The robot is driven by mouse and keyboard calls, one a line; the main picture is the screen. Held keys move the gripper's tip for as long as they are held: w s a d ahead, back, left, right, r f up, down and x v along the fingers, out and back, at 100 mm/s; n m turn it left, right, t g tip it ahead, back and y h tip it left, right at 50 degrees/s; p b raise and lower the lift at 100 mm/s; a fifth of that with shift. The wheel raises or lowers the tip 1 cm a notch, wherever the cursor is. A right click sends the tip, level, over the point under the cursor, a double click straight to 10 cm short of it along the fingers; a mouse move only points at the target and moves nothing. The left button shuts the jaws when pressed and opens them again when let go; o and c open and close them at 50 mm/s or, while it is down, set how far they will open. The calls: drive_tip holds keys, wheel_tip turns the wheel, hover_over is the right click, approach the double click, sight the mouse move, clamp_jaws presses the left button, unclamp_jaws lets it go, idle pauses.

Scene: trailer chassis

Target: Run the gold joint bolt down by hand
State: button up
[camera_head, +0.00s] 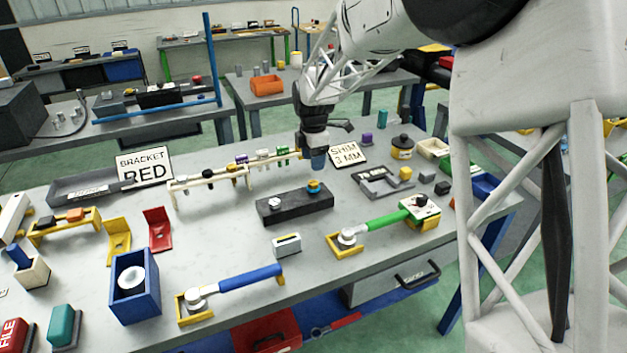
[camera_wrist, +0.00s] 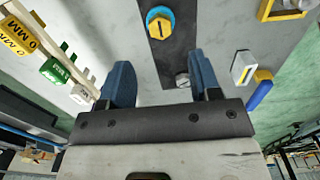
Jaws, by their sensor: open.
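The gold joint bolt (camera_head: 314,186) stands near the right end of a dark bar (camera_head: 294,207), with a blue ring under its head. It also shows at the top of the wrist view (camera_wrist: 160,20), its head marked with a dark line. A grey bolt (camera_head: 274,203) stands nearer the bar's left end; the wrist view shows it (camera_wrist: 182,80) by the right finger. My gripper (camera_head: 318,158) points down above and behind the gold bolt. In the wrist view its two blue fingers (camera_wrist: 162,85) are apart, with nothing held; the gold bolt lies beyond the fingertips.
A rack of tagged pieces (camera_head: 210,179) stands left of the bar. The green-handled wrench (camera_head: 385,222) and blue-handled wrench (camera_head: 248,278) rest in front. A small yellow-and-white block (camera_head: 287,244) sits between them. The shim sign (camera_head: 346,154) stands close right of my gripper.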

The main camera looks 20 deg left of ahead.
sight(313, 182)
drive_tip(key=shift+f, duration=0.1)
drive_tip(key=shift+f, duration=3.85)
drive_tip(key=shift+c, duration=0.4)
drive_tip(key=c, duration=0.8)
drive_tip(key=shift+c, duration=0.2)
